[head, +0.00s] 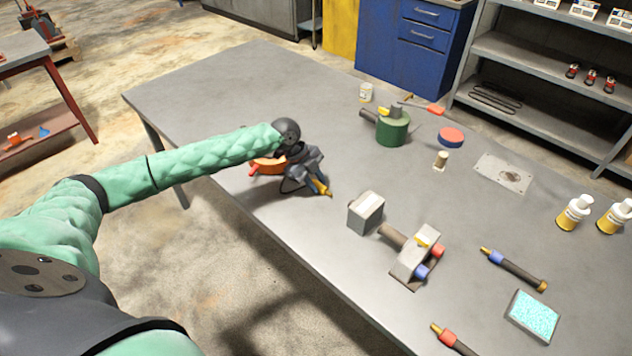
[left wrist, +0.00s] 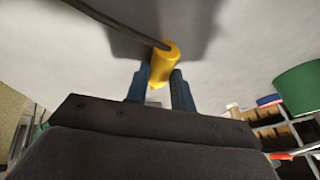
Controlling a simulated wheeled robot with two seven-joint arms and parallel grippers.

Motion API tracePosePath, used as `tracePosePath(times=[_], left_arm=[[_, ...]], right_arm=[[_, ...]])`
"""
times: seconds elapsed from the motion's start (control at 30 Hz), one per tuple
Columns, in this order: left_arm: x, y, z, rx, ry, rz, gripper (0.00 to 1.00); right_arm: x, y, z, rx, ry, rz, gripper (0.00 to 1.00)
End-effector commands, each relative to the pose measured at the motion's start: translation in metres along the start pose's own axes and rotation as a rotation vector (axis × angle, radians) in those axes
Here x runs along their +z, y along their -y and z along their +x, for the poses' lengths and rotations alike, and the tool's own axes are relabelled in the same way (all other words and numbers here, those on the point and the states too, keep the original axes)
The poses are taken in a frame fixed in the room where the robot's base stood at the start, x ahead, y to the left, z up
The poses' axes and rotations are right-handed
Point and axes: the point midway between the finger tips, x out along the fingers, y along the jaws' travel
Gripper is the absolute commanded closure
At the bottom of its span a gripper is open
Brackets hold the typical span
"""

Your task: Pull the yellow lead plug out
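A yellow plug (head: 322,188) shows at the tip of my left gripper (head: 316,181), near the table's front edge. In the left wrist view, the yellow plug (left wrist: 163,64) sits between the two blue fingers of my left gripper (left wrist: 161,86), which look closed on its sides. A dark lead (left wrist: 120,22) runs from the plug to the upper left. In the head view the gripper hides part of the lead. No socket shows around the plug. A grey block (head: 412,265) with yellow, red and blue parts stands apart to the right. My right gripper is out of view.
A grey box (head: 366,212) stands between gripper and block. An orange-red thing (head: 266,166) is partly behind my left arm. A green cylinder (head: 393,128) stands farther back. The table's far left is clear.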

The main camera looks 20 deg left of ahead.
Motion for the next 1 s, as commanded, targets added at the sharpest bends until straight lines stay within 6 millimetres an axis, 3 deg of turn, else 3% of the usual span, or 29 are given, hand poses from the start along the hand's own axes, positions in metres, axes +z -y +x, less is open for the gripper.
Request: tracePosePath(times=[0.37, 1.0], left_arm=[[-0.002, 0.002, -0.005, -0.001, 0.000, 0.000, 1.00], [-0.017, 0.013, -0.042, -0.002, 0.000, 0.000, 1.00]], right_arm=[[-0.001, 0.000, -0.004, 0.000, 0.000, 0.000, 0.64], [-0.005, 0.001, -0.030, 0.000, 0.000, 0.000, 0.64]])
